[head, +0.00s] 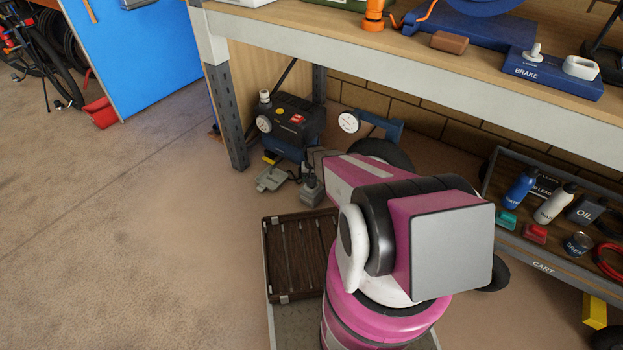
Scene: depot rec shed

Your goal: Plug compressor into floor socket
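The compressor (294,118), a black and blue unit with a round white gauge and a red switch, stands on the floor under the workbench, beside its front-left leg. A flat grey piece (271,180) and a small upright grey block (311,190) lie on the floor in front of it. I cannot tell whether either one is the floor socket or the plug.
The workbench (450,62) overhangs the area, with a metal leg (227,118) at left. A dark slatted crate (299,255) sits close in front. A cart (545,262) with bottles is at right. A gauge with a blue handle (380,125) is behind my arm. Floor at left is clear.

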